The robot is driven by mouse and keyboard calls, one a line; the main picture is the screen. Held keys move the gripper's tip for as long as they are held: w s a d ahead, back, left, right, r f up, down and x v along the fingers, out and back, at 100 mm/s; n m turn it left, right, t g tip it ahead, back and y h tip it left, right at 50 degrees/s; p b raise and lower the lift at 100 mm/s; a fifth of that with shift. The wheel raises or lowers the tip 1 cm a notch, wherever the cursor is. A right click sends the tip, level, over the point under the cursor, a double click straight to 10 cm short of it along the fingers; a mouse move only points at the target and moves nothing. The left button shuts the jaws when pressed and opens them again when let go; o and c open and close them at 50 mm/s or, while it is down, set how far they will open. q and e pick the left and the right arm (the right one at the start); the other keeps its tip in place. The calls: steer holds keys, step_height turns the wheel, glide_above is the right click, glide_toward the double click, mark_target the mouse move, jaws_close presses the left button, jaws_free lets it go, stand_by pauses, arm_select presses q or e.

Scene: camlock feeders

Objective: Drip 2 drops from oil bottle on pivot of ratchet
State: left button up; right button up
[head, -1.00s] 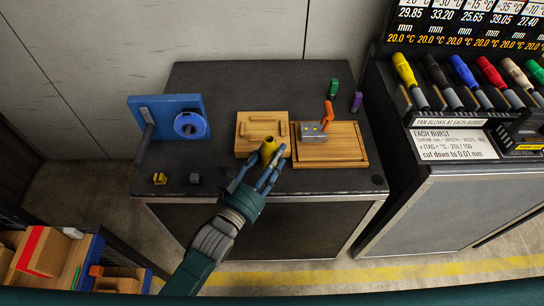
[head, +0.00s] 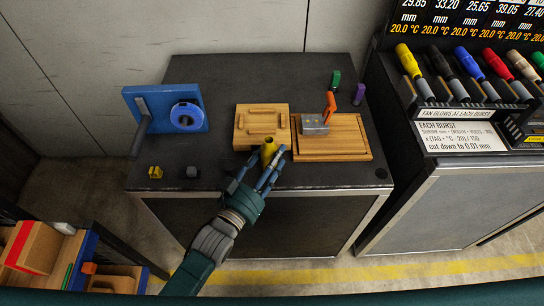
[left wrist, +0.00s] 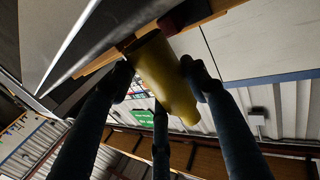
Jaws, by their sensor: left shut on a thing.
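My left gripper (head: 262,172) is shut on a yellow oil bottle (head: 268,150) at the front edge of the wooden boards. In the left wrist view the yellow bottle (left wrist: 166,80) sits between my dark fingers, its dark red end toward the top. The ratchet seems to be the grey metal block (head: 315,125) with an orange lever (head: 330,106), on the right wooden board (head: 340,151). The bottle is left of and in front of it, apart from it. Its pivot is too small to make out. My right gripper is not in view.
A blue stand with a tape roll (head: 164,108) is at the left. Green (head: 335,80) and purple (head: 359,94) pieces stand behind. Small yellow (head: 155,172) and grey (head: 192,172) pieces lie at front left.

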arm_select(q)
steer(key=shift+f, duration=0.45)
steer(key=shift+r, duration=0.1)
steer(key=o, duration=1.3)
steer(key=shift+c, duration=0.2)
steer(key=shift+o, duration=0.5)
steer(key=shift+s, duration=0.1)
steer(key=p+v, duration=0.1)
steer(key=v, duration=0.3)
steer(key=p+v, duration=0.1)
steer(key=v, duration=0.4)
steer(key=shift+p, duration=0.4)
